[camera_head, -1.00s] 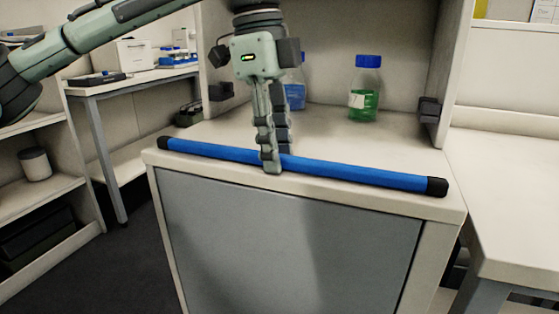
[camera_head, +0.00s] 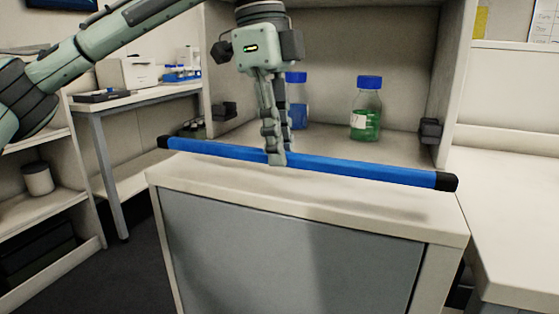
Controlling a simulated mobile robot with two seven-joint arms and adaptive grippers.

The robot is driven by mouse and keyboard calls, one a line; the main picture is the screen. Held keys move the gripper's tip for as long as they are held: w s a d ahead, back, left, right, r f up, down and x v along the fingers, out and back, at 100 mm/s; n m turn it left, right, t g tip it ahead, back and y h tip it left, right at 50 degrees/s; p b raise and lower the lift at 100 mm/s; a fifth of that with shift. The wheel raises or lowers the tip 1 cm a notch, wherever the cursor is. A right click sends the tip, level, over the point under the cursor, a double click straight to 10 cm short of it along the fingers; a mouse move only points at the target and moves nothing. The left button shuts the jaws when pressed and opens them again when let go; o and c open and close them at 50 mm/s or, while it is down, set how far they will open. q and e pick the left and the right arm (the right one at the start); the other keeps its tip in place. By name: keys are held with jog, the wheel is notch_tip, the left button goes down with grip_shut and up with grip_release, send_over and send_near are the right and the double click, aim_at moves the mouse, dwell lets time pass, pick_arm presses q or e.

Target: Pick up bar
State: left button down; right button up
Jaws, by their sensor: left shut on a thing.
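The blue bar (camera_head: 365,169) with black end caps lies across the middle of the head view, above the front of the white cabinet top (camera_head: 300,186). My left gripper (camera_head: 275,158) points down and is shut on the bar near its middle. The bar appears raised a little off the top, with a gap and shadow below it. It slants slightly, its right end lower in the picture. My right gripper is not in view.
A bottle with green liquid (camera_head: 366,112) and a bottle with blue liquid (camera_head: 297,102) stand behind the bar, the latter partly hidden by my gripper. Cabinet side walls rise left and right at the back. A white bench (camera_head: 510,200) is at right, shelves (camera_head: 40,210) at left.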

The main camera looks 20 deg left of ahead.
pick_arm(q)
jog(key=s+a+r, duration=0.2)
jog(key=s+r, duration=0.1)
jog(key=s, duration=0.2)
jog(key=s+a+r+p, duration=0.1)
jog(key=s+a+r, duration=0.1)
jog(key=s+r, duration=0.2)
jog(key=shift+s+a+p, duration=0.3)
jog(key=shift+s, duration=0.6)
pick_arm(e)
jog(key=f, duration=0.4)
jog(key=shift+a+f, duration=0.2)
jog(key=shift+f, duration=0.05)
pick_arm(q)
jog(key=shift+w, duration=0.1)
